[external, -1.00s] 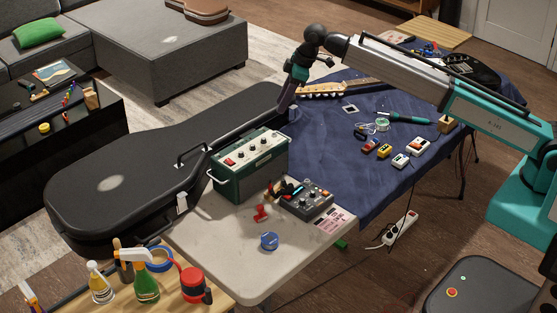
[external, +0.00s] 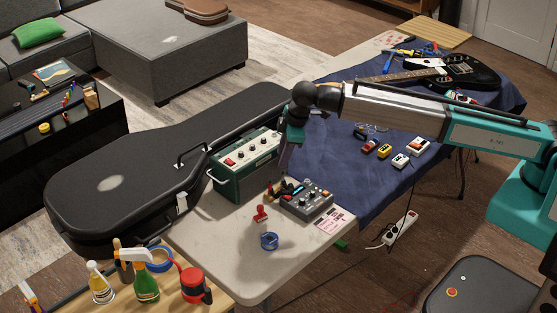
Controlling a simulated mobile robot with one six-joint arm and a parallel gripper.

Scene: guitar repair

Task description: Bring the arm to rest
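My gripper (external: 284,157) hangs from the end of my arm, pointing down. In the picture it is in front of the right end of the green amplifier (external: 247,164), above the near end of the tables. My arm reaches leftward across the blue cloth from the right. The gripper's fingers are dark and small, and I cannot tell whether they are open or shut. No held object can be made out.
Small pedals (external: 400,160) and a black guitar (external: 470,72) lie on the blue cloth (external: 340,185). A large black guitar case (external: 110,190) stands left.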

